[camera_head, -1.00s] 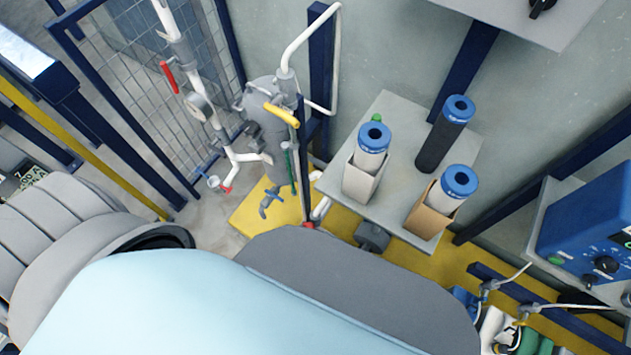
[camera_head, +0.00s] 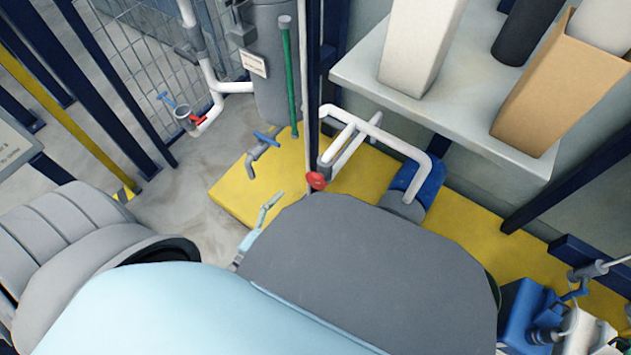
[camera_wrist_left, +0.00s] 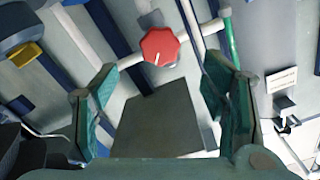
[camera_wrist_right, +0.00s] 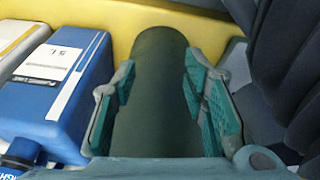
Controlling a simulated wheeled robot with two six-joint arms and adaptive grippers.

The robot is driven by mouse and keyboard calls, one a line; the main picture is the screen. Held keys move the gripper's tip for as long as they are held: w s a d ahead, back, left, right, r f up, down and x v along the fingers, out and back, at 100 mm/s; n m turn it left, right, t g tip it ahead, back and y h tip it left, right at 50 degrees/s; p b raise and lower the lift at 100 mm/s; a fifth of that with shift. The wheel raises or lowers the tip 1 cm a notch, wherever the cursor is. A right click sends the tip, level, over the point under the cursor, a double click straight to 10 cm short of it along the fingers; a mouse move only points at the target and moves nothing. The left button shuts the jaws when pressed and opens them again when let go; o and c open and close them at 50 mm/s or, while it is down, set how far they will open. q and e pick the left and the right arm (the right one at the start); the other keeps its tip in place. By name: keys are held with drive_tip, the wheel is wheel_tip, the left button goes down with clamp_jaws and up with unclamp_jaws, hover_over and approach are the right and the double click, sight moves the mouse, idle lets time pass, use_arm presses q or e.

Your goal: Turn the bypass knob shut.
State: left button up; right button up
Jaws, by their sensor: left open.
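The red bypass knob (camera_head: 317,180) sits on white piping beside a dark blue post in the head view. In the left wrist view the round red knob (camera_wrist_left: 160,46) has a white pointer line and lies ahead of the fingertips, between their lines. My left gripper (camera_head: 270,204) shows partly in the head view, left of and below the knob. In the left wrist view its green-padded fingers (camera_wrist_left: 158,82) are wide apart and empty. My right gripper (camera_wrist_right: 158,72) is open above a dark green cylinder; I cannot tell whether it touches it.
A blue-handled tap (camera_head: 262,141) and a grey vessel (camera_head: 279,70) with a green tube stand left of the post. A shelf (camera_head: 450,105) with boxed cartridges overhangs at the right. A yellow platform (camera_head: 240,190) lies below. A blue container (camera_wrist_right: 55,90) is beside my right gripper.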

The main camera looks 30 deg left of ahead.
sight(315, 185)
use_arm(q)
drive_tip(key=w, duration=0.3)
drive_tip(key=w+d+b, duration=0.1)
drive_tip(key=w, duration=0.2)
drive_tip(key=w+b, duration=0.1)
drive_tip(key=w, duration=0.2)
drive_tip(key=shift+w+d+f, duration=0.15)
drive_tip(key=shift+w, duration=0.65)
use_arm(e)
wheel_tip(315, 185, up, 6)
drive_tip(key=shift+s+a+r+n, duration=0.2)
drive_tip(key=shift+s+a+n, duration=0.1)
drive_tip(key=shift+a, duration=0.05)
use_arm(q)
drive_tip(key=c, duration=1.2)
drive_tip(key=shift+o, duration=0.2)
